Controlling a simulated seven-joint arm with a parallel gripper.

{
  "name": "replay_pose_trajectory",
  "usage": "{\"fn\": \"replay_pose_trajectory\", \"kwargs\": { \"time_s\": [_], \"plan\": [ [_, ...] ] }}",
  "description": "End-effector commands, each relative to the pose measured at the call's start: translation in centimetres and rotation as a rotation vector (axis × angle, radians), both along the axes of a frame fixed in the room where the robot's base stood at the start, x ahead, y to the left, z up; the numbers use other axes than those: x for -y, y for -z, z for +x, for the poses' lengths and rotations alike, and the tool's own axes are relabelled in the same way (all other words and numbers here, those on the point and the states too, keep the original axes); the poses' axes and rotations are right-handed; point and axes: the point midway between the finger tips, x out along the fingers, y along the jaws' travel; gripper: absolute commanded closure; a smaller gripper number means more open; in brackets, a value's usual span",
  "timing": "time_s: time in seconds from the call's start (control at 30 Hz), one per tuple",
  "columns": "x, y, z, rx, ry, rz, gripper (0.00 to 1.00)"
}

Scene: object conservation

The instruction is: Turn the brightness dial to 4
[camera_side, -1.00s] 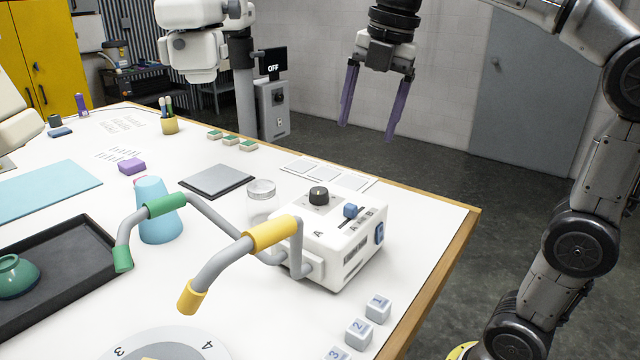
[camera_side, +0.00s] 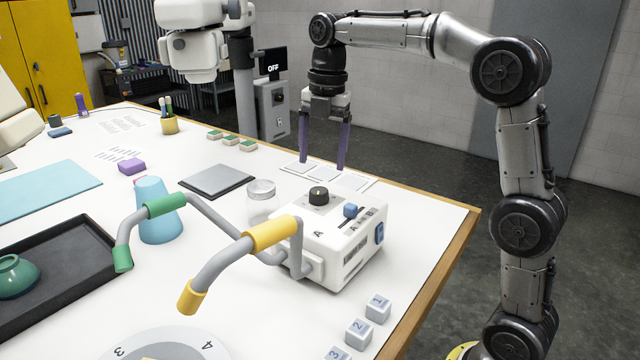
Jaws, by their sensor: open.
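My gripper (camera_side: 322,162) hangs open and empty over the far right part of the table, its purple fingers pointing down behind the white box. A round grey-white dial plate (camera_side: 190,345) with the numerals 3 and 4 is cut off by the bottom edge; its centre is mostly out of view. A black knob (camera_side: 318,195) stands on top of the white box (camera_side: 340,245), apart from my gripper. A grey unit (camera_side: 273,108) with a dark knob stands beyond the table, below a screen (camera_side: 273,63) reading OFF. No label names the brightness dial.
Bent grey handles with a green grip (camera_side: 166,205) and yellow grip (camera_side: 270,233) stick out left of the box. A glass jar (camera_side: 261,190), a blue cone (camera_side: 155,222) and numbered cubes (camera_side: 359,333) stand nearby. The table's right edge (camera_side: 440,265) is close.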

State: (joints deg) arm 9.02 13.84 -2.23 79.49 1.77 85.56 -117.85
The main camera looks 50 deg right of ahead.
Motion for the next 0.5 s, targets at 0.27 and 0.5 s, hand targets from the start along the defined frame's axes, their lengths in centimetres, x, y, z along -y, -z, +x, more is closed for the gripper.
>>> {"fn": "replay_pose_trajectory", "kwargs": {
  "time_s": [0.27,0.5],
  "plan": [
    [-0.1,4.9,0.2,-0.002,-0.001,0.0,0.2],
    [-0.2,6.7,0.4,0.0,-0.001,0.0,0.2]
  ]
}}
